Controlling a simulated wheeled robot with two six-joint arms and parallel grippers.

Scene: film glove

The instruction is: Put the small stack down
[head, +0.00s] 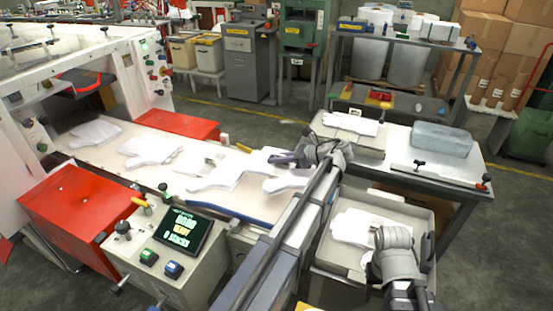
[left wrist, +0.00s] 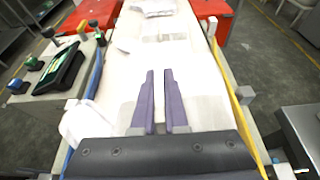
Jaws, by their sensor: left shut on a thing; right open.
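My left gripper (head: 284,159) is over the near end of the white belt (head: 150,140). In the left wrist view its two purple fingers (left wrist: 159,100) are close together, shut on a thin white glove stack. A white glove shape (head: 288,182) shows just below this gripper in the head view; part of it shows in the left wrist view (left wrist: 90,122). Whether it touches the belt I cannot tell. My right gripper (head: 372,257) is low over a pale tray (head: 338,262), open, beside white gloves (head: 352,227) lying in it. Its fingertips are hard to make out.
Several white gloves lie along the belt, one (head: 222,172) close to my left gripper. A control box with a screen (head: 183,230) and a red cover (head: 78,208) stand in front. A side table holds a white glove stack (head: 350,123) and a grey block (head: 441,141).

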